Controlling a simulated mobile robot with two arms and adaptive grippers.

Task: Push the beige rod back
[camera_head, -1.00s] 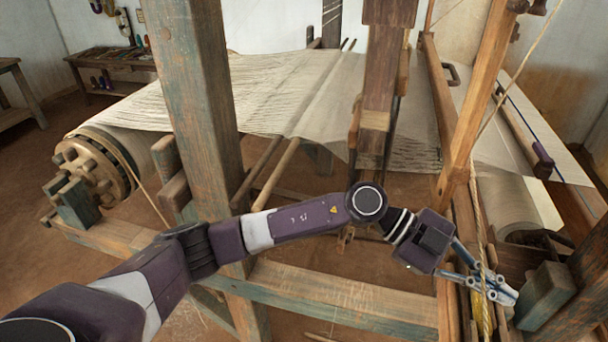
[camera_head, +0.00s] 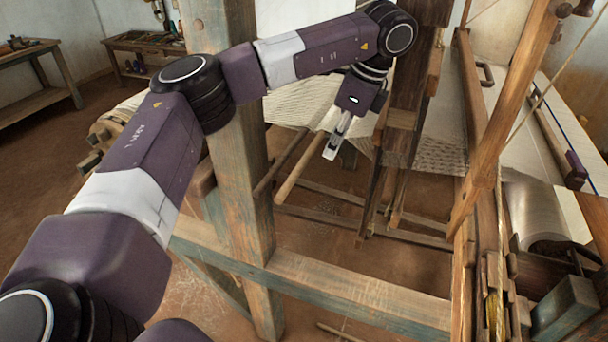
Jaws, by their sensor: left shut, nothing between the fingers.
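The beige rod (camera_head: 294,175) is a thin, light wooden bar that slants up and away beneath the warp sheet, beside a darker bar on its left. Its far end runs out of sight near the cloth edge. My left gripper (camera_head: 331,152) is shut and empty. It points down just right of the rod's upper part; I cannot tell whether it touches the rod. My right gripper is out of view.
A thick wooden post (camera_head: 235,180) stands left of the rod, with my left arm passing in front of it. The hanging wooden beater frame (camera_head: 404,118) is close on the gripper's right. A lower crossbeam (camera_head: 340,285) runs in front. Open floor shows below.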

